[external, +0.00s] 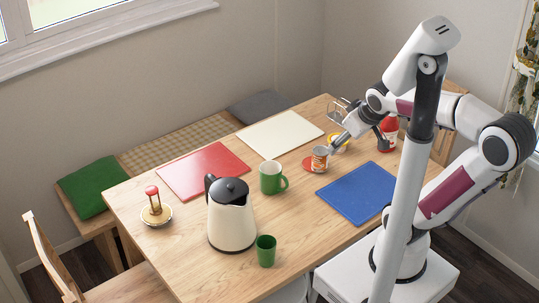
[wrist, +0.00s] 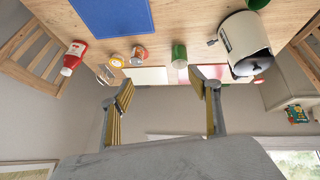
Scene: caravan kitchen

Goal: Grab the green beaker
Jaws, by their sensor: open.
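The green beaker (external: 266,250) stands upright on the near edge of the wooden table, in front of the kettle, in the external view. It is a plain cup with no handle. In the wrist view, which is upside down, a green piece at the top edge (wrist: 257,4) appears to be the beaker, mostly cut off. My gripper (wrist: 165,90) is open, with nothing between its fingers. In the external view it is above the far right part of the table, well away from the beaker; its fingers are small there.
A cream kettle (external: 231,218) stands close behind the beaker. A green mug (external: 269,179) with a handle is farther back. A tin (external: 319,160) and red bottle (external: 388,137) are near my arm. Red (external: 203,170), white (external: 280,133) and blue (external: 357,192) mats lie flat.

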